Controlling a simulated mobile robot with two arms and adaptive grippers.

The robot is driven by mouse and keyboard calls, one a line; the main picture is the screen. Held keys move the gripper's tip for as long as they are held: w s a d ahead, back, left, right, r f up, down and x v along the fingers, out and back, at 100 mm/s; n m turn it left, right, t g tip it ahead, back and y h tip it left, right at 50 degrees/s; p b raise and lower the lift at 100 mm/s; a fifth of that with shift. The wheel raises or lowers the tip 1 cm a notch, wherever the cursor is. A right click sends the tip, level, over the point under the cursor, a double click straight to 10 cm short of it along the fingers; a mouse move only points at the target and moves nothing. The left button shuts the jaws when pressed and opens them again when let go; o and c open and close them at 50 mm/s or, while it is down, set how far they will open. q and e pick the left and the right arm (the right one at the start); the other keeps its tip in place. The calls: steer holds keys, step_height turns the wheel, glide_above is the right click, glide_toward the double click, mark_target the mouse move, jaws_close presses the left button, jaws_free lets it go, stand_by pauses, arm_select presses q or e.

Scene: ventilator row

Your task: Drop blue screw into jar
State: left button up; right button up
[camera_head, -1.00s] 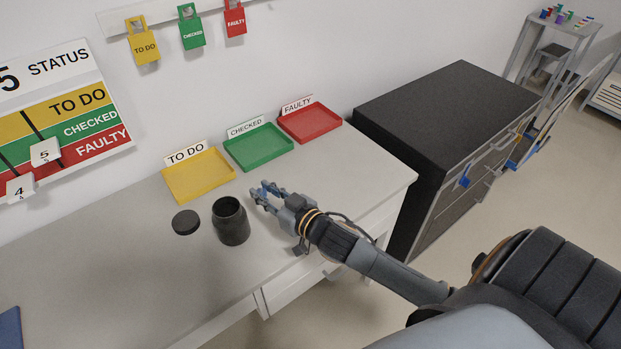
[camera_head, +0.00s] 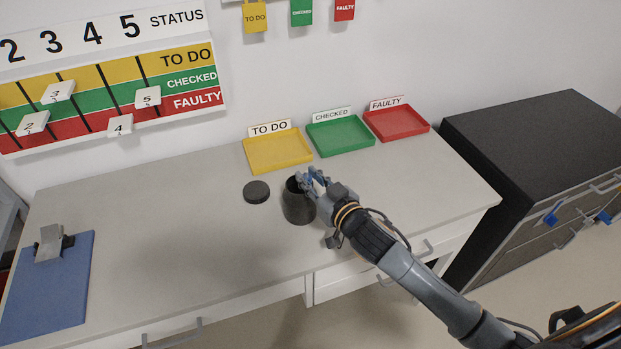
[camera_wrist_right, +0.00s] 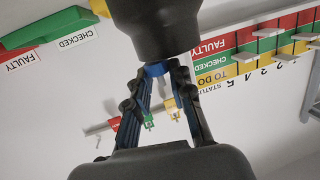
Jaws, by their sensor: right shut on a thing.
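The dark open jar (camera_head: 298,208) stands upright on the table, with its round black lid (camera_head: 256,192) lying flat to its left. My right gripper (camera_head: 309,178) is at the jar's mouth and covers part of the rim. In the right wrist view, its fingers (camera_wrist_right: 160,72) are shut on the blue screw (camera_wrist_right: 157,69), of which only a small blue part shows. The jar (camera_wrist_right: 155,28) is right beyond the fingertips there. I cannot tell whether the screw is inside the rim. The screw cannot be made out in the head view. My left gripper is out of view.
Yellow (camera_head: 278,153), green (camera_head: 341,137) and red (camera_head: 398,124) trays stand along the wall behind the jar. A blue clipboard (camera_head: 48,295) lies at the table's left end. A dark drawer cabinet (camera_head: 540,150) stands to the right.

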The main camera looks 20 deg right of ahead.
steer(key=shift+f, duration=0.35)
steer(key=shift+r, duration=0.1)
steer(key=o, duration=0.8)
steer(key=v, duration=1.2)
